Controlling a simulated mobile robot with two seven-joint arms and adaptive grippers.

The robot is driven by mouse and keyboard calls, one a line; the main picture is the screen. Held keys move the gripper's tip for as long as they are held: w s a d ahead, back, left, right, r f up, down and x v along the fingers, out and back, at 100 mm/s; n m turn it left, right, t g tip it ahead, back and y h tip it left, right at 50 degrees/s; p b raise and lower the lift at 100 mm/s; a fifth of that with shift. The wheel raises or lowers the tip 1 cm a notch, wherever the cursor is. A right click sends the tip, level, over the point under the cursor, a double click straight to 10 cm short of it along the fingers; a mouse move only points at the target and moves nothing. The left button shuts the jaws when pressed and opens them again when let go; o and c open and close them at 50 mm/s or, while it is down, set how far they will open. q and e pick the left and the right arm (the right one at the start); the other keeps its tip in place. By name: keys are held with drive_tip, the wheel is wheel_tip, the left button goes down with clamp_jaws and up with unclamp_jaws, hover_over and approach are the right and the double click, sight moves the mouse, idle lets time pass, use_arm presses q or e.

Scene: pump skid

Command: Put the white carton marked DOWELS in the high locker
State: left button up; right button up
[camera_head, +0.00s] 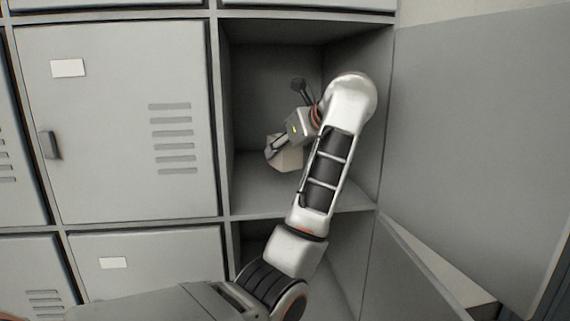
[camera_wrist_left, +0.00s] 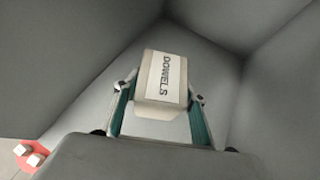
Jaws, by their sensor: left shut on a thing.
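The white carton (camera_wrist_left: 162,82) marked DOWELS is between the fingers of my left gripper (camera_wrist_left: 160,110) in the left wrist view. In the head view the carton (camera_head: 287,155) is inside the open high locker (camera_head: 270,190), partly covered by my left gripper (camera_head: 275,150). The gripper is shut on the carton. The carton appears near the locker floor, but I cannot tell whether it touches it. My left arm reaches in through the opening and hides part of the locker's right side. My right gripper is not in view.
The locker door (camera_head: 475,130) stands wide open on the right. A shut locker door (camera_head: 115,125) with vents is on the left. Below, another compartment is open, its door (camera_head: 420,270) swung out to the right. The left of the locker's interior is free.

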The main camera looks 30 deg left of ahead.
sight(285, 162)
use_arm(q)
drive_tip(key=shift+f, duration=1.75)
drive_tip(key=o, duration=1.4)
drive_tip(key=shift+f, duration=0.1)
drive_tip(key=shift+r, duration=0.2)
